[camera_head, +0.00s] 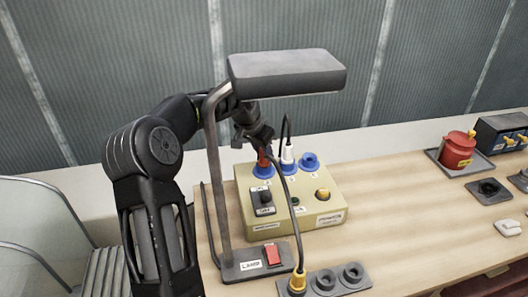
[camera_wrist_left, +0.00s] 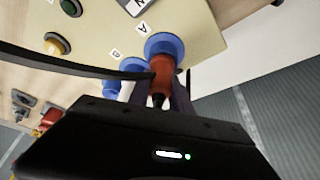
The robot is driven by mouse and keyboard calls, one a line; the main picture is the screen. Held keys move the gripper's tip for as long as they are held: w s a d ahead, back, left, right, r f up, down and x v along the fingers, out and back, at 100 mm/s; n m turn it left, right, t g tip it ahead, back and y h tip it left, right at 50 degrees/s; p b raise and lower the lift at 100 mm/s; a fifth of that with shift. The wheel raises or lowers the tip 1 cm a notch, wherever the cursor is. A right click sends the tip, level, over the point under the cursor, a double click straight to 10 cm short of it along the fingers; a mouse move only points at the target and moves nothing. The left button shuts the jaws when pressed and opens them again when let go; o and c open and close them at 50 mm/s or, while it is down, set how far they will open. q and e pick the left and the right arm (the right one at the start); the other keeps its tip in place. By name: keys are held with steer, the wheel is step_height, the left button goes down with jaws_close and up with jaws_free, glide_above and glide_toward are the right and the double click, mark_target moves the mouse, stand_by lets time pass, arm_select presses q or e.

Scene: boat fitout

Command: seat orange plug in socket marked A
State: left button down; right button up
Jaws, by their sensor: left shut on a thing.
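The orange plug (camera_head: 263,158) is upright at the leftmost blue socket (camera_head: 263,172) on the beige box (camera_head: 325,210). In the left wrist view the orange plug (camera_wrist_left: 162,72) meets the blue ring of the socket (camera_wrist_left: 165,43), beside the label A. How deep it sits cannot be told. My left gripper (camera_head: 262,146) is shut on the plug from above; its fingers also show in the left wrist view (camera_wrist_left: 158,98). A white plug (camera_head: 287,154) with a black cable stands in the middle socket. The right blue socket (camera_head: 310,161) is empty. My right gripper is out of view.
A grey lamp (camera_head: 285,73) arches over the box, its post close to my left arm. A black cable runs in front of the box to a yellow plug (camera_head: 298,280) in a grey strip (camera_head: 325,284). A red pot (camera_head: 457,150) stands at right. Bench between is clear.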

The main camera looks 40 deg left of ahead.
arm_select(q)
steer(key=c, duration=1.1)
jaws_free()
